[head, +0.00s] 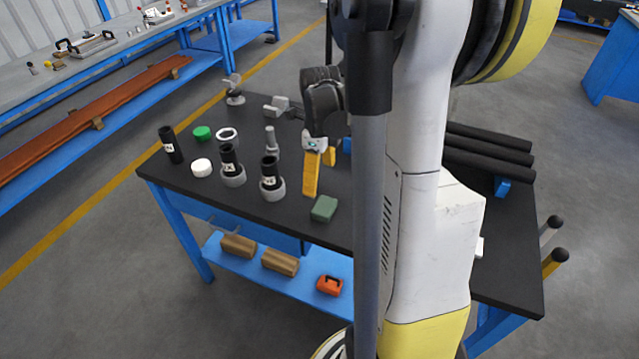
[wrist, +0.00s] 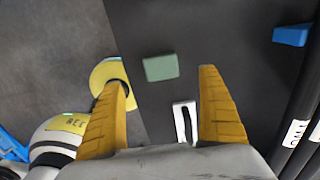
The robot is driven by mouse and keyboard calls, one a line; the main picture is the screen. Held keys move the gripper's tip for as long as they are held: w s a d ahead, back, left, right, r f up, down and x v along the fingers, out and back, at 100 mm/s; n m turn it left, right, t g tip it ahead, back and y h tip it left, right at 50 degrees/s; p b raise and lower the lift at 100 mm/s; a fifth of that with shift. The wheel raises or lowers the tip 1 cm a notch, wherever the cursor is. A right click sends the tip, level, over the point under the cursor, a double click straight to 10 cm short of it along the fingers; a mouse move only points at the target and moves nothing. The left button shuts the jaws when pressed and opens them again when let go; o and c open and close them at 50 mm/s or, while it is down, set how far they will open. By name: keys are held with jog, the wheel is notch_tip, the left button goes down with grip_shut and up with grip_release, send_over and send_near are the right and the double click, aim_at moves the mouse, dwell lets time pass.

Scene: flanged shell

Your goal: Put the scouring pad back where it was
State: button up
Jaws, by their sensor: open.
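The scouring pad is a green block (head: 324,208) lying flat on the dark table near its front edge. It also shows in the wrist view (wrist: 161,67), just beyond and between my fingertips. My gripper (head: 319,180) has two yellow fingers spread wide apart. In the wrist view my gripper (wrist: 162,80) is open with nothing held. In the head view the fingers hang above the table, behind the pad. My arm hides the middle of the table in the head view.
Black-and-grey fittings (head: 231,165) and (head: 271,173) stand left of my gripper, with a white cap (head: 202,167) and a green cap (head: 202,133). Black rods (head: 488,145) lie at the right. A white slotted piece (wrist: 185,120) lies near the pad.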

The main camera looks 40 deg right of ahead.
jog(key=s+a+r+n+t, duration=0.2)
jog(key=a+r+n, duration=0.2)
jog(key=a+n, duration=0.4)
jog(key=s+a+r+n+t, duration=0.2)
jog(key=a+n, duration=0.6)
jog(key=n, duration=0.5)
jog(key=s+a+r+n+t, duration=0.2)
jog(key=a+r+n, duration=0.3)
jog(key=a+n, duration=0.4)
jog(key=shift+s+r+n+t, duration=0.4)
jog(key=shift+n+t, duration=0.2)
jog(key=shift+n, duration=0.2)
jog(key=shift+f, duration=0.1)
